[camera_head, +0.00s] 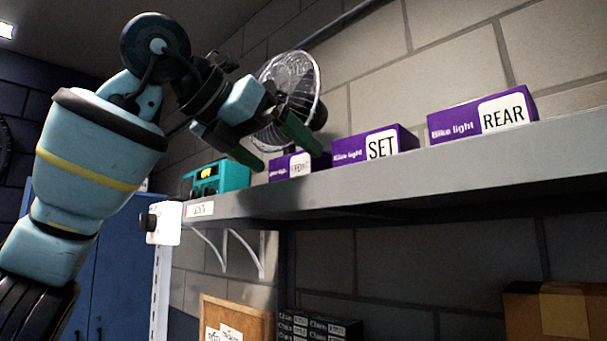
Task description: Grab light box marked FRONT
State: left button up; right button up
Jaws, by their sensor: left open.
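A small purple light box (280,171) stands on the grey shelf; its white label is partly shaded and seems to read FRONT. My left gripper (284,153) reaches in from the left, open, with its two green fingers spread just above and around the top of this box. One finger is near the box's left end and the other near its right end. I cannot tell whether they touch it. A purple box marked SET (375,146) and a larger purple box marked REAR (482,115) stand to the right. My right gripper is out of view.
The grey shelf (420,175) runs along the brick wall. A teal device (217,178) stands at its left end, and a caged fan (292,90) is behind my gripper. Below are dark boxes (318,326) and a cardboard box (555,310). A blue cabinet (115,265) stands at left.

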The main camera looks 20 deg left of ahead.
aim_at(288, 162)
pick_arm(q)
jog(key=x, duration=0.5)
jog(key=shift+r, duration=0.1)
jog(key=shift+s, duration=0.1)
jog(key=shift+c, duration=1)
jog(key=c, duration=0.7)
